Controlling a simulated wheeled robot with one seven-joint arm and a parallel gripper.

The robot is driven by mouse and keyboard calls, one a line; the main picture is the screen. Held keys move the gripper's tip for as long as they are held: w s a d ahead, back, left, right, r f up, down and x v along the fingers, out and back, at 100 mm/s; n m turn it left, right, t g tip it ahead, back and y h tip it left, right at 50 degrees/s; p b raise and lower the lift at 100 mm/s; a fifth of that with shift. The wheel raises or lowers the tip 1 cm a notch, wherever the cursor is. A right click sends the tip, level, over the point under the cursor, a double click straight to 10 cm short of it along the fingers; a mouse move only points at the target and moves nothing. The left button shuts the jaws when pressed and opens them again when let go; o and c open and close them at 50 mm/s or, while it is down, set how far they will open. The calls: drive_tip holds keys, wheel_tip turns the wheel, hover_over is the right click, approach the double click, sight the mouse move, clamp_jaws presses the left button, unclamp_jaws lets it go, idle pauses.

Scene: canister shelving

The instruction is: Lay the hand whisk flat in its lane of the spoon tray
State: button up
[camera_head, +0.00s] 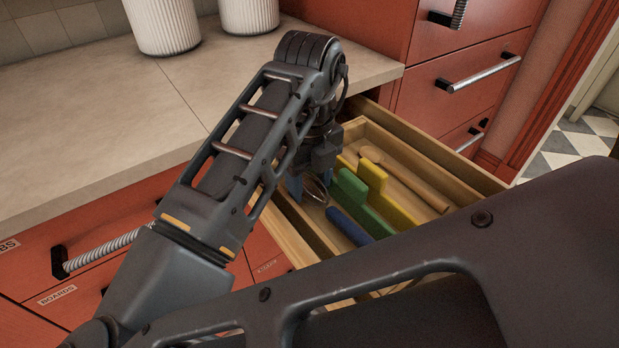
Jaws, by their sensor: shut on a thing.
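My gripper (308,180) reaches down into the open drawer, largely hidden behind my own arm. It is shut on the hand whisk, whose wire loops (316,189) show just beside the fingers. A dark blue rod, apparently the whisk's handle (347,227), extends from near the loops toward the lower right. The wooden spoon tray (385,138) lies in the drawer, divided into lanes. The whisk is at the tray's left part, left of a green piece (352,194). Whether it touches the tray floor I cannot tell.
A yellow piece (376,183) stands right of the green one. A wooden spoon (410,180) lies in the lane beyond it. The counter (130,110) edges the drawer at left, with white ribbed canisters (163,25) on it. Closed red drawers (465,75) stand behind.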

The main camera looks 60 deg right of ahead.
drive_tip(key=shift+f+b, duration=0.35)
drive_tip(key=shift+f, duration=0.1)
idle(0.4)
drive_tip(key=o, duration=1.1)
drive_tip(key=shift+o, duration=0.2)
drive_tip(key=shift+r+p, duration=0.65)
drive_tip(key=shift+r, duration=3.35)
